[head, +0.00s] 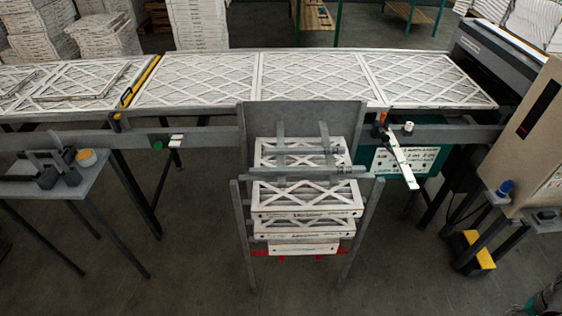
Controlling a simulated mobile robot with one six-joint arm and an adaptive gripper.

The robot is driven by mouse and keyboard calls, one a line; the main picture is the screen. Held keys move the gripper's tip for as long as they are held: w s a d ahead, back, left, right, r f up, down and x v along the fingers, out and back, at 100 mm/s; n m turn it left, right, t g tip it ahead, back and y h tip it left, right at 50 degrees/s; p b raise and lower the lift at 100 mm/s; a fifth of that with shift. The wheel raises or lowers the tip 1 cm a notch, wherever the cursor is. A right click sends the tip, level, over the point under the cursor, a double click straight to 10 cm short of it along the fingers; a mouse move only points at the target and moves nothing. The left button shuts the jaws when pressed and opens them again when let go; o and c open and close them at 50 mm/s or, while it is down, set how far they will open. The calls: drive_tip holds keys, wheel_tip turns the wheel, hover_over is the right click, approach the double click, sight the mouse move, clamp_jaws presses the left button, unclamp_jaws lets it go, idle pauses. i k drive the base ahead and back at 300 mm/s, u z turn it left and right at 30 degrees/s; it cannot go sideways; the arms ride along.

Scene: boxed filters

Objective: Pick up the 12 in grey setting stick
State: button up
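Several grey bars show at the stack rack in the middle of the head view. A grey bar (305,173) lies level across the rack's front, with small dark marks near its right end that I cannot read. Two short grey upright bars, a left one (281,146) and a right one (327,145), stand behind it against the boxed filters. I cannot tell for sure which bar is the 12 in setting stick. My gripper is not in view.
The grey rack (302,114) holds stacked white filters (305,199). Behind it runs a long conveyor of lattice filters (312,78). A side table (75,185) with grey brackets stands left, a cardboard-coloured cabinet (528,150) right. Floor in front is mostly clear.

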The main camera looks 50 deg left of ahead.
sight(332, 150)
drive_tip(key=z, duration=0.05)
drive_tip(key=k, duration=0.8)
drive_tip(key=u, duration=2.2)
drive_tip(key=i, duration=1)
drive_tip(key=u, duration=0.1)
